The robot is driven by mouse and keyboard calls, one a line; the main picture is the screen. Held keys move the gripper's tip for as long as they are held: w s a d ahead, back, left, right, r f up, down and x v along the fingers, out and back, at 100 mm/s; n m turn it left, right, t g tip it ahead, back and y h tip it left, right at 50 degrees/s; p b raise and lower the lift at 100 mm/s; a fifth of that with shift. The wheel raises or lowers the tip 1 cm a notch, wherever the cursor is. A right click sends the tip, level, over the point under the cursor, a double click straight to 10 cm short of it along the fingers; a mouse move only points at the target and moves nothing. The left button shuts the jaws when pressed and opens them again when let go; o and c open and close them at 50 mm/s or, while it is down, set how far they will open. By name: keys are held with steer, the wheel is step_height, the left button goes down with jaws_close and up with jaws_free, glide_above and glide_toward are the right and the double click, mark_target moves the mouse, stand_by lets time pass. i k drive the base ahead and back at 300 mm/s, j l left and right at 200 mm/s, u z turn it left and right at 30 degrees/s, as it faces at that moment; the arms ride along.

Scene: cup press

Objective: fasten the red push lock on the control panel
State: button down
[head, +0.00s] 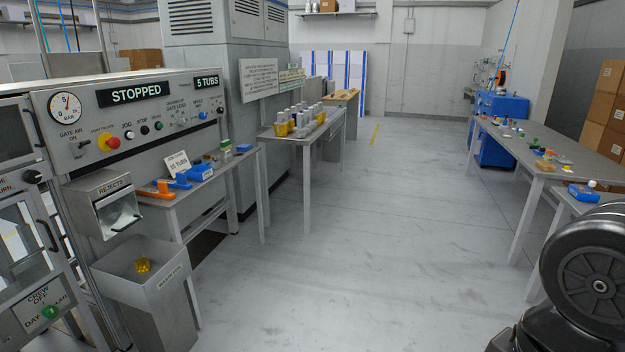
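A red mushroom-shaped knob (113,141) on a yellow base stands out from the grey control panel (75,135) at the left of the head view. I take it for the red push lock; whether it is pushed in or out cannot be told from here. The panel displays above it read "STOPPED" (139,94) and "5 TUBS" (207,81). A round gauge (65,107) sits to its left, and small black and green buttons sit to its right. My gripper is not in view; only a dark part of my arm shows at the lower right, far from the panel.
A rejects chute (117,208) and an open grey bin (160,262) stand below the panel. A narrow table (213,180) with orange and blue items adjoins it. Another table (305,137) holds grey and yellow pieces. A long table (590,165) stands right. The middle floor is clear.

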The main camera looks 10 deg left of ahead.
mark_target(115, 142)
steer(key=i+u, duration=0.2)
steer(key=i, duration=0.4)
steer(key=i+l+u, duration=0.15)
steer(key=i, duration=0.4)
steer(key=i+l+u, duration=0.2)
steer(key=i, duration=0.35)
steer(key=i+j+u, duration=0.2)
steer(key=i+u, duration=0.75)
steer(key=i+j+u, duration=0.1)
steer(key=i+j, duration=0.25)
steer(key=i, duration=0.15)
steer(key=i+j, duration=0.3)
steer(key=i, duration=0.2)
steer(key=u, duration=0.05)
